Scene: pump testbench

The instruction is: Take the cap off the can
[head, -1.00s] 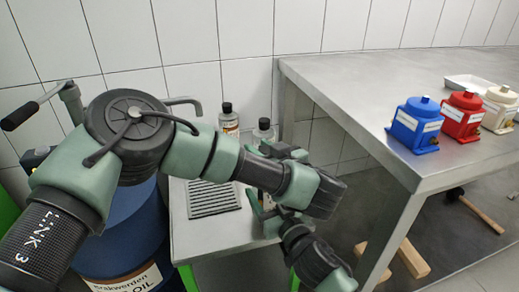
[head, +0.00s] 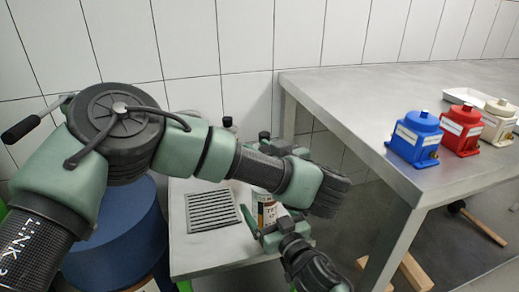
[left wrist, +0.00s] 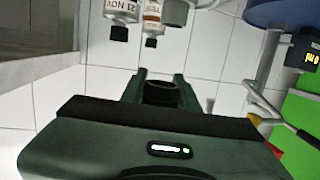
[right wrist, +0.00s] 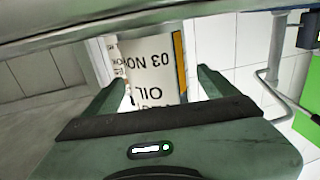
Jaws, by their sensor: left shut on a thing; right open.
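The can (head: 266,212) has a white label with an orange-brown stripe and stands near the front of the low table. Its label also shows in the right wrist view (right wrist: 155,65). My right gripper (right wrist: 165,85) is open, with a finger on each side of the can. My left gripper (head: 282,150) is above the can in the head view. It is shut on the dark round cap (left wrist: 162,92) in the left wrist view. Wall tiles show where a can body would join the cap, so the cap looks apart from the can. My left arm hides the can's top.
Two bottles with black caps stand at the back of the low table (head: 190,262); the left one (head: 228,124) is partly hidden. A ribbed grille (head: 212,210) lies left of the can. A blue drum (head: 115,235) stands left. A higher steel bench (head: 350,95) with pumps is right.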

